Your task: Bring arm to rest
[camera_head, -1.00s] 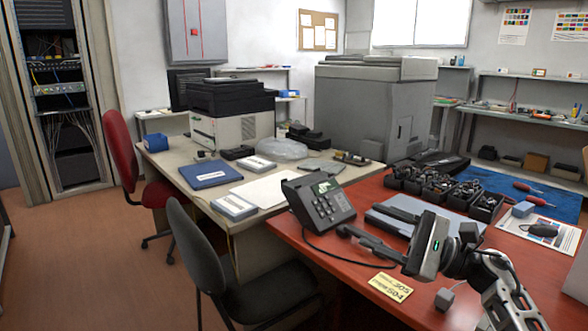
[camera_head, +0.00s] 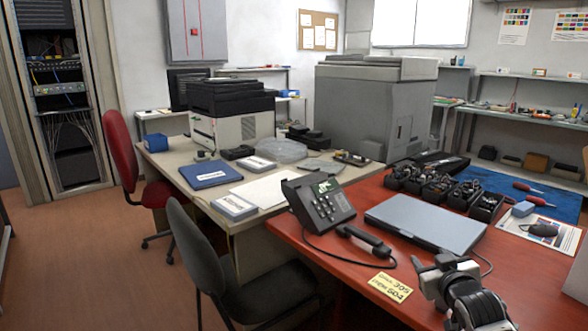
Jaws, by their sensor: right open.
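My right gripper (camera_head: 440,264) is in the lower right of the head view, above the front part of the red-brown desk (camera_head: 330,265). It is open, and nothing shows between its fingers. It is seen foreshortened, with my arm bulky behind it at the bottom edge. It is apart from the closed grey laptop (camera_head: 425,222), which lies beyond it. My left gripper is not in view.
A desk phone (camera_head: 318,201) stands left of the laptop, with a black handset-like object (camera_head: 363,240) beside it. A yellow note (camera_head: 390,287) lies near my gripper. Black bins (camera_head: 487,206) stand behind the laptop.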

